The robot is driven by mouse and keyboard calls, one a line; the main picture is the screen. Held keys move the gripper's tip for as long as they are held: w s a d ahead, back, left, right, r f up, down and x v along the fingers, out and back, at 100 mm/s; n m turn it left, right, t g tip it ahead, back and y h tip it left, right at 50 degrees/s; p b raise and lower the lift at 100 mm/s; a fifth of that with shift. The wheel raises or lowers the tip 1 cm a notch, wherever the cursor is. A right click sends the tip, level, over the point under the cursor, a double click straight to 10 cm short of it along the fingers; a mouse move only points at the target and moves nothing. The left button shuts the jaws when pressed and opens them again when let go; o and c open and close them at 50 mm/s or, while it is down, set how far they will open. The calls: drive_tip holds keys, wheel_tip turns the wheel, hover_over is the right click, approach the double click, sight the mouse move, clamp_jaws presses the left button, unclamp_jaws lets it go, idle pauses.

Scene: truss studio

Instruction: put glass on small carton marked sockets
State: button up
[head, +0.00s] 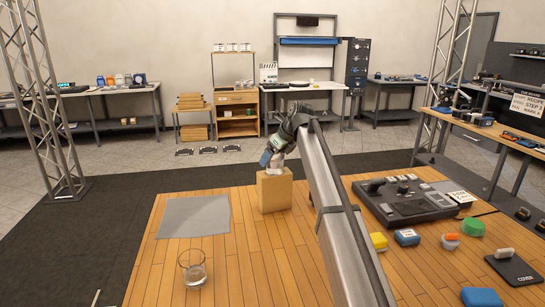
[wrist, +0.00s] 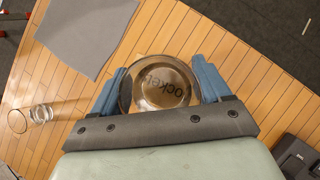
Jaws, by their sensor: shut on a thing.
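A clear glass (wrist: 160,86) is between the two blue fingers of my gripper (wrist: 162,88), which is shut on it. The lettering "ockets" reads through the glass in the wrist view. In the head view the glass (head: 277,167) is upright at the top of the small tan carton (head: 274,193), partly hidden by my gripper (head: 269,158). I cannot tell whether its base touches the carton top. The carton stands on the wooden table.
A second clear glass (head: 192,269) stands at the table's front left. A grey mat (head: 194,217) lies left of the carton. A black console (head: 405,202), a yellow block (head: 378,241), a blue block (head: 407,237) and a green round piece (head: 474,228) are at the right.

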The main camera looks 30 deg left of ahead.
drive_tip(key=o, duration=1.3)
drive_tip(key=shift+f, duration=0.1)
drive_tip(key=shift+r, duration=0.2)
drive_tip(key=v, duration=1.2)
